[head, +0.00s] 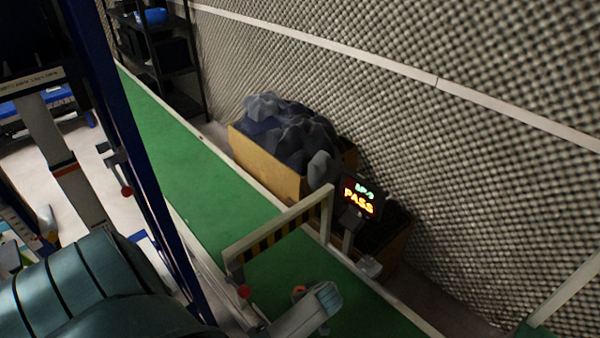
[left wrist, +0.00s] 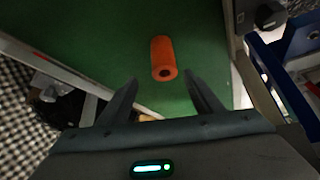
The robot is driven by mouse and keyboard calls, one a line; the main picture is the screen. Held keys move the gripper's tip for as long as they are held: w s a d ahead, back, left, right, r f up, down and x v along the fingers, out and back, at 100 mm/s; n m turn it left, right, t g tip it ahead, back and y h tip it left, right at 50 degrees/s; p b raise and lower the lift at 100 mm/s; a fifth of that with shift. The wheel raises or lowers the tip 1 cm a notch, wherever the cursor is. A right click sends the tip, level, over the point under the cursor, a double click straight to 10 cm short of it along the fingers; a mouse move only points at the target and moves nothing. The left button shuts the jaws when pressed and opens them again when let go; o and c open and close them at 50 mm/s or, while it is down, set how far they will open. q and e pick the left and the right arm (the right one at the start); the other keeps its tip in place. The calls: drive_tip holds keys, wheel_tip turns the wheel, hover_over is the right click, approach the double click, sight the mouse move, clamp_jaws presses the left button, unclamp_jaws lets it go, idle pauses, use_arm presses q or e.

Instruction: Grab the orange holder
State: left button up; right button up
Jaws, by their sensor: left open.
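The orange holder (left wrist: 160,50) is a short orange cylinder with a dark hole in its near end. In the left wrist view it lies on the green conveyor belt (left wrist: 105,45), just beyond the fingertips and roughly centred between them. In the head view only a small orange bit of it (head: 298,289) shows on the belt, partly hidden by a pale grey part in front. My left gripper (left wrist: 160,85) is open and empty, with its fingers spread on either side of the line to the holder. My right gripper is not in view.
A striped gate frame (head: 280,232) spans the belt. A display reading PASS (head: 361,199) stands beside it. A cardboard box of dark crumpled material (head: 265,166) sits behind the belt by the foam wall. A blue frame (left wrist: 285,70) is at the right in the wrist view.

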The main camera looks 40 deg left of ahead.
use_arm(q)
drive_tip(key=shift+x, duration=1.6)
drive_tip(key=shift+a+f, duration=0.25)
drive_tip(key=shift+f, duration=0.2)
drive_tip(key=shift+s+x, duration=0.15)
drive_tip(key=shift+x, duration=0.9)
drive_tip(key=shift+s+x, duration=0.15)
drive_tip(key=shift+x, duration=0.9)
drive_tip(key=shift+f, duration=0.15)
drive_tip(key=c, duration=1.2)
